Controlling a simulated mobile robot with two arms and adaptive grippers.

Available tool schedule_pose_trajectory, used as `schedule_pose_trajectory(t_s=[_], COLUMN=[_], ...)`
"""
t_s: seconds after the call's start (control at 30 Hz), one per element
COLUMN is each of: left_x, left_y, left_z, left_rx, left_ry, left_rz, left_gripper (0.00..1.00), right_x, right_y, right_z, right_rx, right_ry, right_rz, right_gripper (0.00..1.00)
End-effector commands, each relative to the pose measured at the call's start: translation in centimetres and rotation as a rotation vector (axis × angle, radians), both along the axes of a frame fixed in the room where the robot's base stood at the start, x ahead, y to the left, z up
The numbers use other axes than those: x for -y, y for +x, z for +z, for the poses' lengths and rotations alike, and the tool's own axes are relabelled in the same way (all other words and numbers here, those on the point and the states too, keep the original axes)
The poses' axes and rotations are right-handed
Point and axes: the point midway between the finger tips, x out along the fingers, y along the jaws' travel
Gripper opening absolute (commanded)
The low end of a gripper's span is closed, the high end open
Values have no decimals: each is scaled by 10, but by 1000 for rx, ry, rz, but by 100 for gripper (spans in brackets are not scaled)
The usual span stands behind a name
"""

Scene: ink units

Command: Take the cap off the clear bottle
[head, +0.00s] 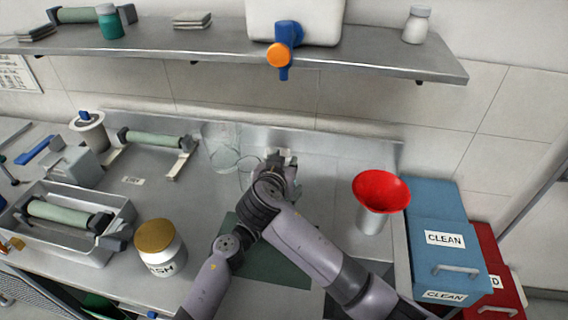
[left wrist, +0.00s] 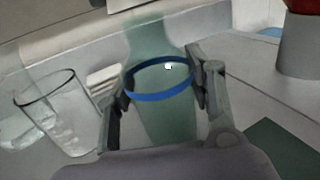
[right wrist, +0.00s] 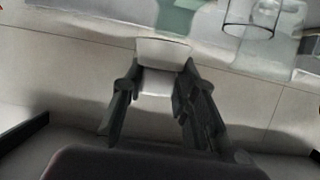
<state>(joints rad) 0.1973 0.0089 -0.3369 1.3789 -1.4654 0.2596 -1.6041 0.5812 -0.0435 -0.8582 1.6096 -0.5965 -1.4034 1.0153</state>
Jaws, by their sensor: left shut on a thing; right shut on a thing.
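The clear bottle (left wrist: 168,115), pale green with a blue band (left wrist: 160,94), stands between the fingers of my left gripper (left wrist: 160,75), which is shut on it. The top of the bottle is cut off in the left wrist view. My right gripper (right wrist: 159,68) is shut on a small whitish piece, which looks like the cap (right wrist: 163,50). A pale green shape lies just beyond it; I cannot tell whether cap and bottle touch. In the head view my right gripper (head: 284,170) points at the back wall, and my arms hide the bottle and my left gripper.
Empty glass beakers (head: 222,158) stand left of my grippers. A red funnel (head: 381,190) sits on a grey container to the right. A gold-lidded jar (head: 160,248) stands front left. A shelf (head: 240,52) runs above, with a blue tap (head: 288,35).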

Motion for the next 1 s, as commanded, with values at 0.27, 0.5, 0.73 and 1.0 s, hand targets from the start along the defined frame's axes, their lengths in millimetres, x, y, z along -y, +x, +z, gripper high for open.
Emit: schedule_pose_trajectory(t_s=[0.27, 0.5, 0.73, 1.0], left_x=[0, 0, 0, 0], left_y=[0, 0, 0, 0], left_z=[-1, -1, -1, -1], left_rx=[0, -1, -1, 0], left_ry=[2, 2, 2, 1], left_rz=[0, 0, -1, -1], left_gripper=[0, 0, 0, 60], right_x=[0, -1, 0, 0], right_y=[0, 0, 0, 0], right_z=[4, 33, 40, 40], right_rx=[1, 3, 0, 0], right_ry=[2, 3, -1, -1], right_rz=[0, 2, 0, 0], right_gripper=[0, 0, 0, 0])
